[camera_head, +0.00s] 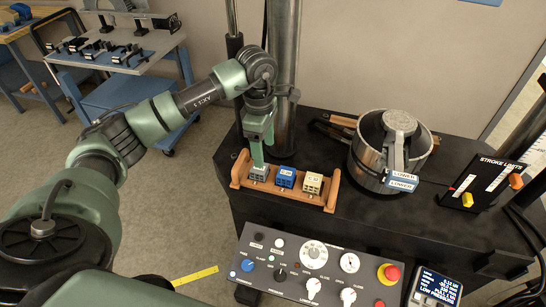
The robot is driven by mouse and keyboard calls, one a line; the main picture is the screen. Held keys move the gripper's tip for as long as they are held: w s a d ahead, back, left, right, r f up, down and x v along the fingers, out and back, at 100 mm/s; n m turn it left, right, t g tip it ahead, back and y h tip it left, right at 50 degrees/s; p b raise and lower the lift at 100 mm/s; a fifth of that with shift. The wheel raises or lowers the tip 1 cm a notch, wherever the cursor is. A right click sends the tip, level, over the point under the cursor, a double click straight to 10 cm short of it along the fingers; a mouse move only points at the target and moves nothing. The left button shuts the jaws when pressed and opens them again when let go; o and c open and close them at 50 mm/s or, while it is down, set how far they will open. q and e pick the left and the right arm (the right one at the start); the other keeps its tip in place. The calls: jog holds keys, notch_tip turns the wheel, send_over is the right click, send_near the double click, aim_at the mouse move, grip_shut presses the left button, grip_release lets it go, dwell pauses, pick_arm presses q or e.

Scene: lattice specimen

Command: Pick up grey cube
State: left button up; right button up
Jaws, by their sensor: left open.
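The grey cube (259,173) sits at the left end of a wooden tray (328,198) on the black machine table. It is small, with a light label on top and a lattice-like side. My left gripper (258,158) points down directly over the grey cube, with its green fingers at or just above the cube's top. The gap between the fingers is hard to make out, and I cannot tell whether they touch the cube. A blue cube (285,178) and a cream cube (312,184) stand to its right in the same tray. My right gripper does not show.
A metal column (284,70) rises close behind my gripper. A round metal pot-like fixture (389,150) stands to the right. A control panel (320,268) with knobs and a red button lies in front. A stroke-limit panel (486,182) is at far right.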

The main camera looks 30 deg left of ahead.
aim_at(260, 173)
pick_arm(q)
jog(key=shift+w+a, duration=0.3)
jog(key=shift+a, duration=0.4)
jog(key=shift+s+f+p, duration=0.2)
jog(key=shift+s+p, duration=0.05)
jog(key=shift+p, duration=0.05)
jog(key=shift+s+f+p, duration=0.5)
jog(key=shift+s, duration=0.35)
notch_tip(260, 173, down, 2)
jog(key=shift+d+f+p, duration=0.1)
jog(key=shift+d+p, duration=0.05)
jog(key=shift+p, duration=0.9)
jog(key=f, duration=0.2)
jog(key=shift+w+f+p, duration=0.3)
jog(key=shift+w+p, duration=0.05)
jog(key=shift+w, duration=0.05)
jog(key=shift+s+f, duration=0.15)
jog(key=shift+f, duration=0.15)
jog(key=c, duration=1.2)
jog(key=shift+c, duration=1.2)
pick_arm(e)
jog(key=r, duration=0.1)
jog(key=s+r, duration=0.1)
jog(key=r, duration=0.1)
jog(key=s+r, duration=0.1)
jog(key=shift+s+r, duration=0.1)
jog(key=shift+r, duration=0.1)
